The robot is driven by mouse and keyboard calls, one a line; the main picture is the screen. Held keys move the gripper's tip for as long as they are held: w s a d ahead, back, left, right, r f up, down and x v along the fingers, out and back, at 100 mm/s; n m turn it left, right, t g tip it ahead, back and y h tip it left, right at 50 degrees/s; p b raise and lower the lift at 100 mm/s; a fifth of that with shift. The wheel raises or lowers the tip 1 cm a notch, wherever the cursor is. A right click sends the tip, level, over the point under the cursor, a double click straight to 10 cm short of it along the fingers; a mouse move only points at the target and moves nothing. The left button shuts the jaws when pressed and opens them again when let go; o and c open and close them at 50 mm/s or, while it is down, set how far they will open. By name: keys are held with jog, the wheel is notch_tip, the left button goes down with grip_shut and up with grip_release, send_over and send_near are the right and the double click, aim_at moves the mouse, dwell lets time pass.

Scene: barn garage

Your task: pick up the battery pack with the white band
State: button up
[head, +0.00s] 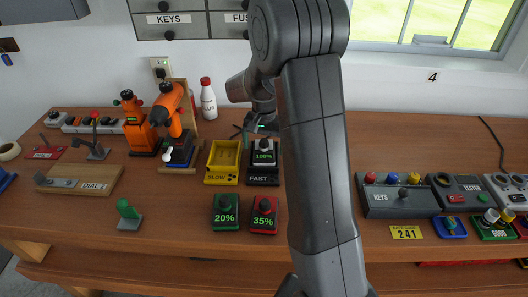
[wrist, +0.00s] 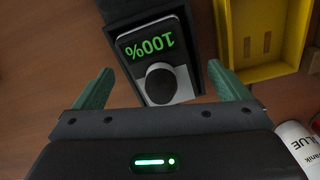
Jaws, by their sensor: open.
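The battery pack with the white band (head: 264,157) reads 100% and sits in the black charger marked FAST (head: 263,180). In the wrist view the pack (wrist: 184,78) shows a pale edge, green digits and a round black knob, and the dark charger wall (wrist: 203,38) surrounds its far part. My gripper (head: 262,127) is open and empty. In the wrist view its green fingers (wrist: 160,75) stand apart on either side of the pack, and I see no contact. My arm hides the bench to the right of the charger.
A yellow charger marked SLOW (head: 223,177) is empty to the left. A green 20% pack (head: 226,209) and a red 35% pack (head: 264,212) stand in front.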

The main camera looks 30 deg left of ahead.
jog(key=c, duration=1.5)
